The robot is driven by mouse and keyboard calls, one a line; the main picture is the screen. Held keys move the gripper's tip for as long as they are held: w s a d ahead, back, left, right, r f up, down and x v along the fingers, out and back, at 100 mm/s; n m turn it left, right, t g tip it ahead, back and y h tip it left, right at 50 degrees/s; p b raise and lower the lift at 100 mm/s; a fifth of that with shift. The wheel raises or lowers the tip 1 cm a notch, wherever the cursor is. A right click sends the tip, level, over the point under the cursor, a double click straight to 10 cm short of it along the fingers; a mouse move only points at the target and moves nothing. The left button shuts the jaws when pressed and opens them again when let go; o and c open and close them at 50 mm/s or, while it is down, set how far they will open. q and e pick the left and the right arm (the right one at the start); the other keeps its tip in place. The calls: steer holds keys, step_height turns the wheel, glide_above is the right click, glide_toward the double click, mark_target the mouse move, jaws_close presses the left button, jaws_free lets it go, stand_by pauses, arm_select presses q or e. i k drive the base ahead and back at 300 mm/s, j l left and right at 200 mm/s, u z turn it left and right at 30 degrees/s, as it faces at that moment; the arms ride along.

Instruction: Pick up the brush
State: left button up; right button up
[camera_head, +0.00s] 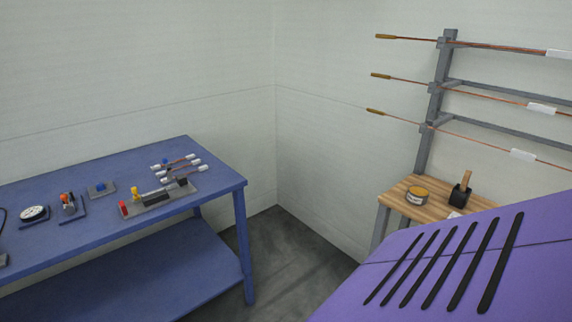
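What looks like the brush (467,179) stands at the right in the head view, on a small wooden-topped table. Its light wooden handle points up, slightly tilted, out of a black block-like holder (459,196). Its lower end is hidden in the holder, so I cannot see any bristles. A round tan tin (416,196) with a pale label stands just left of the holder. Neither of my grippers shows in this view.
A purple slotted housing (410,300) fills the lower right and hides part of the wooden table (397,192). A grey rack (434,100) with copper rods rises behind it. A blue workbench (85,237) with several small parts stands left. Grey floor (285,250) lies clear between.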

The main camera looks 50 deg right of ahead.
mark_target(467, 176)
steer(key=z, duration=2.85)
